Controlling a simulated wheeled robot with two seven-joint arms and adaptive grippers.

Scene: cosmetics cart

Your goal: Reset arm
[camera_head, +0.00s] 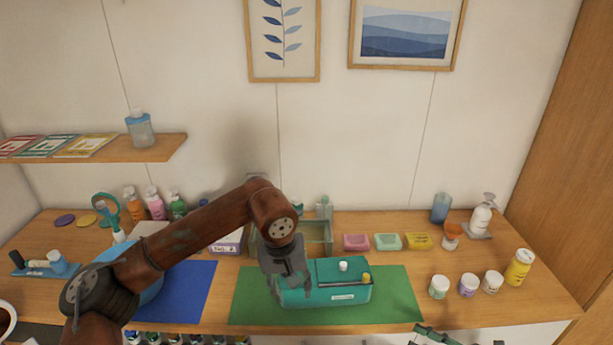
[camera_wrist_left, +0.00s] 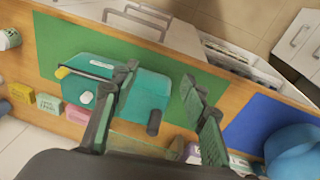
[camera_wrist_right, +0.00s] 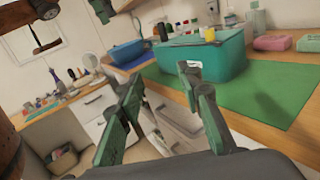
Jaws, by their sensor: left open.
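A teal box (camera_head: 337,295) stands on the green mat (camera_head: 397,312). It carries a white knob-like piece (camera_head: 343,266), a yellow piece and a dark rod. My left gripper (camera_head: 291,287) is over the left end of the box, pointing down. In the left wrist view its fingers (camera_wrist_left: 159,76) are spread around that end of the teal box (camera_wrist_left: 150,94); contact cannot be told. My right gripper (camera_head: 432,338) shows only partly at the bottom edge of the head view. In the right wrist view its fingers (camera_wrist_right: 160,75) are apart and empty, in front of the teal box (camera_wrist_right: 220,62).
A blue mat (camera_head: 190,293) and a blue bowl (camera_head: 152,290) lie left of the green mat. Several jars and a yellow bottle (camera_head: 518,267) stand at right. Pink, green and yellow soap-like blocks (camera_head: 387,241) line the back. A wall shelf (camera_head: 165,148) hangs at upper left.

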